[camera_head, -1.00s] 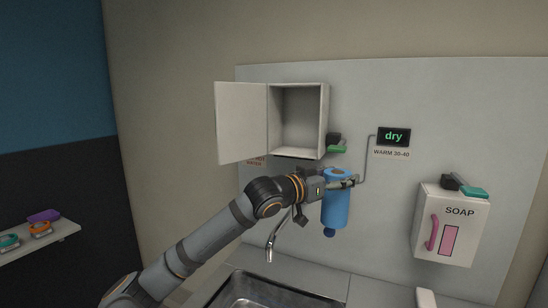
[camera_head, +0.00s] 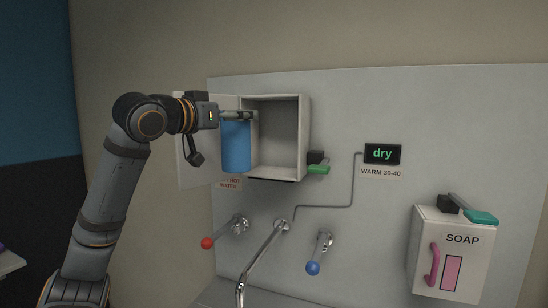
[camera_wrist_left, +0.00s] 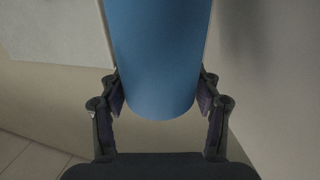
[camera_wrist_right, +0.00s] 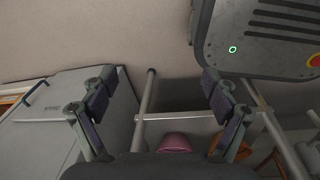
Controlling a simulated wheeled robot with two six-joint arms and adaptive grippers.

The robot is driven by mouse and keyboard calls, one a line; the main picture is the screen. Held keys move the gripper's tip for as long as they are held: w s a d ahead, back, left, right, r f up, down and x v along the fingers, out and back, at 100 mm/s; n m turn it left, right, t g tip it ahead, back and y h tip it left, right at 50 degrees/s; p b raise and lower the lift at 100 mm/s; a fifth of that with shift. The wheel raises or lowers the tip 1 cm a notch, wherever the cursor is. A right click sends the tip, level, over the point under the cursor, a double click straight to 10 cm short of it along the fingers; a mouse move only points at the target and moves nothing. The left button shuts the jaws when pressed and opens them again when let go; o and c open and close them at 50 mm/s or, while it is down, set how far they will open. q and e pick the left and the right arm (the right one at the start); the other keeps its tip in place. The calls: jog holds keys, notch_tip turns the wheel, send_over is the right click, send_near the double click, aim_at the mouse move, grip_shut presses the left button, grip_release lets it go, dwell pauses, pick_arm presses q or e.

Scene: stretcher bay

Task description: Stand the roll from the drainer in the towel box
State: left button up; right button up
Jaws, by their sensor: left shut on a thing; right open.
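The blue roll (camera_head: 236,147) hangs upright in my left gripper (camera_head: 240,115), which is shut on its upper end. In the left wrist view the roll (camera_wrist_left: 158,60) fills the space between the fingers of that gripper (camera_wrist_left: 160,100). The open white towel box (camera_head: 304,140) is on the wall panel, its door swung to the left. The roll is in front of the box's left side and covers part of the door; I cannot tell how deep it is relative to the opening. The visible box interior looks empty. My right gripper (camera_wrist_right: 160,100) is open and empty, away from the box.
A black and green dispenser part (camera_head: 318,163) sits right of the box. Below are a red-knobbed tap (camera_head: 208,243), a blue-knobbed tap (camera_head: 313,267) and a curved spout (camera_head: 262,256).

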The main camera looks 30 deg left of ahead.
pick_arm(q)
jog(key=w+p, duration=0.9)
jog(key=w, duration=0.8)
jog(key=shift+w+r+p, duration=0.15)
jog(key=shift+w+p, duration=0.1)
jog(key=shift+p, duration=0.05)
notch_tip(320, 180, down, 3)
jog(key=shift+f, duration=0.15)
jog(key=shift+s+a+f, duration=0.1)
jog(key=shift+s+f, duration=0.05)
jog(key=shift+f, duration=0.15)
jog(key=shift+f, duration=0.2)
jog(key=o, duration=1.5)
